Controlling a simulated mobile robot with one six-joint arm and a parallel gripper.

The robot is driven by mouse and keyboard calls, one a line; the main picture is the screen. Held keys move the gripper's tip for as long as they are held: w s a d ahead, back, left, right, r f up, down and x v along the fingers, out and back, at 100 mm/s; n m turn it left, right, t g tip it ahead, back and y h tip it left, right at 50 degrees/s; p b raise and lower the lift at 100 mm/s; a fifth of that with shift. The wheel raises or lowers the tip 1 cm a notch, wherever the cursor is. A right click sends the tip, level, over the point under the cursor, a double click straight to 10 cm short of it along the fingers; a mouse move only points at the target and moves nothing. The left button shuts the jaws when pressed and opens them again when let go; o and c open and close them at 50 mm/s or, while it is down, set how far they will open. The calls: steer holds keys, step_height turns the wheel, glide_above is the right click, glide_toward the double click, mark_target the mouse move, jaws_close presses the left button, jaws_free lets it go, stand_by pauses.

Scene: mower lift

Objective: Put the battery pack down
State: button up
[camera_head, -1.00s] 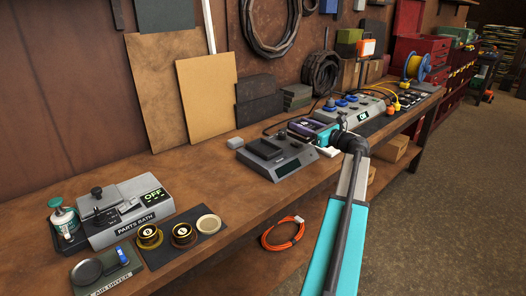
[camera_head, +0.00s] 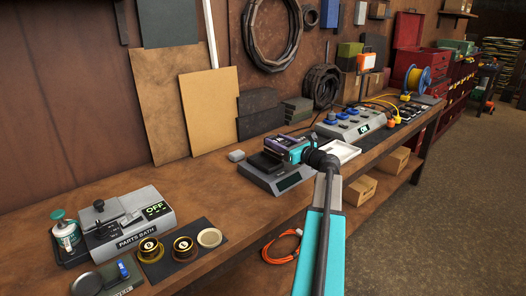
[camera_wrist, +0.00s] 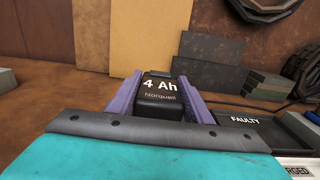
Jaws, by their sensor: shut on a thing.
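The battery pack (camera_wrist: 160,92) is black, with "4 Ah Norquell" on its face in the wrist view. The purple fingers of my gripper (camera_wrist: 157,84) are shut on it, one on each side. In the head view my gripper (camera_head: 288,145) holds the pack over a grey bench unit (camera_head: 283,184) with a dark cradle and a small display. I cannot tell whether the pack touches this unit. A dark holder marked "FAULTY" (camera_wrist: 246,119) and a white tray (camera_wrist: 296,162) with a partly hidden label ending in "RGED" lie to the right in the wrist view.
The white tray (camera_head: 343,150) shows just right of my gripper in the head view. A control box (camera_head: 349,124) with blue knobs stands behind it. The parts bath (camera_head: 127,224) is at the left. Bare bench (camera_head: 185,185) lies between bath and grey unit. Boards lean on the wall.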

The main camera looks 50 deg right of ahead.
steer(key=w+a, duration=0.1)
steer(key=w, duration=0.1)
steer(key=w+a, duration=0.1)
steer(key=a, duration=0.1)
steer(key=shift+w+a+f, duration=0.2)
steer(key=shift+w+a, duration=0.05)
steer(key=shift+w, duration=0.1)
steer(key=shift+f+p, duration=0.3)
steer(key=shift+f, duration=1.45)
steer(key=shift+f, duration=0.3)
steer(key=o, duration=1.4)
steer(key=shift+o, duration=0.2)
steer(key=shift+r, duration=0.1)
